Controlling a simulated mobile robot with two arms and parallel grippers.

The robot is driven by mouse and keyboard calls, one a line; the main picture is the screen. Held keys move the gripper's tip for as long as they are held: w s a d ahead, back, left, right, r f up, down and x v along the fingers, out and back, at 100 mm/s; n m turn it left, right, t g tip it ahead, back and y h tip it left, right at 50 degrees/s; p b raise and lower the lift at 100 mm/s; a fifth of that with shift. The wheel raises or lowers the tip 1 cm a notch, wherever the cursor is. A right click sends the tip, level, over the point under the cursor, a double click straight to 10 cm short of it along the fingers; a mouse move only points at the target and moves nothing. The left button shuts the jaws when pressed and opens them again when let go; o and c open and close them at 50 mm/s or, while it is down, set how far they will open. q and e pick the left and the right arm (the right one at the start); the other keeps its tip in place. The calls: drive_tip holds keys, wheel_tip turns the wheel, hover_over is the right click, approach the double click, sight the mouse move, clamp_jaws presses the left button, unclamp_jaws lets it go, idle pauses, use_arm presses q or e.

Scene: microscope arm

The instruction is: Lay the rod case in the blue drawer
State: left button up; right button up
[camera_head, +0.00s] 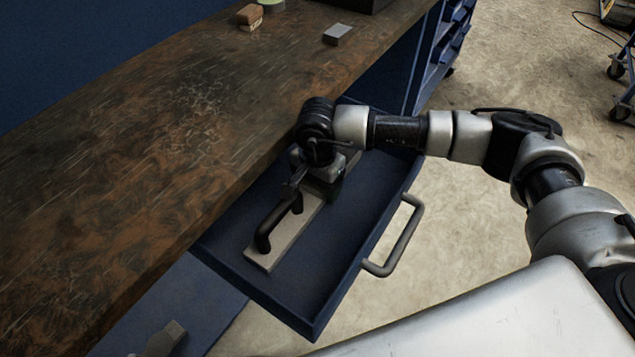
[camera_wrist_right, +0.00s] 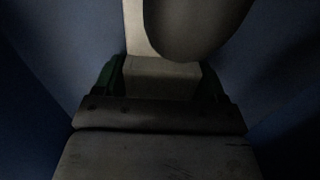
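The rod case (camera_head: 288,240) is a long pale grey bar with a black handle on top. It lies lengthwise inside the open blue drawer (camera_head: 316,326), apparently flat on its floor. My right gripper (camera_head: 322,182) points down over the far part of the case. In the right wrist view its green-padded fingers (camera_wrist_right: 162,85) stand on both sides of the pale case (camera_wrist_right: 160,72), close against it with no clear gap. The dark round shape at the top there seems to be the handle. The far end of the case is partly hidden by my right wrist. My left gripper cannot be made out.
The drawer's grey pull handle (camera_head: 403,238) sticks out on the right. The brown workbench top (camera_head: 130,160) overhangs the drawer at left. A brown block (camera_head: 250,17) and grey block (camera_head: 338,34) lie on it. A grey piece (camera_head: 165,340) shows at the bottom left.

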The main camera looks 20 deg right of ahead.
idle(0.3)
drive_tip(key=shift+r, duration=0.2)
wheel_tip(320, 180, up, 11)
drive_tip(key=shift+p, duration=0.45)
use_arm(q)
drive_tip(key=s+f, duration=0.2)
drive_tip(key=shift+a+f, duration=0.15)
drive_tip(key=shift+f, duration=0.25)
use_arm(e)
drive_tip(key=shift+r, duration=0.45)
use_arm(q)
drive_tip(key=shift+w+r, duration=0.1)
drive_tip(key=shift+w, duration=0.05)
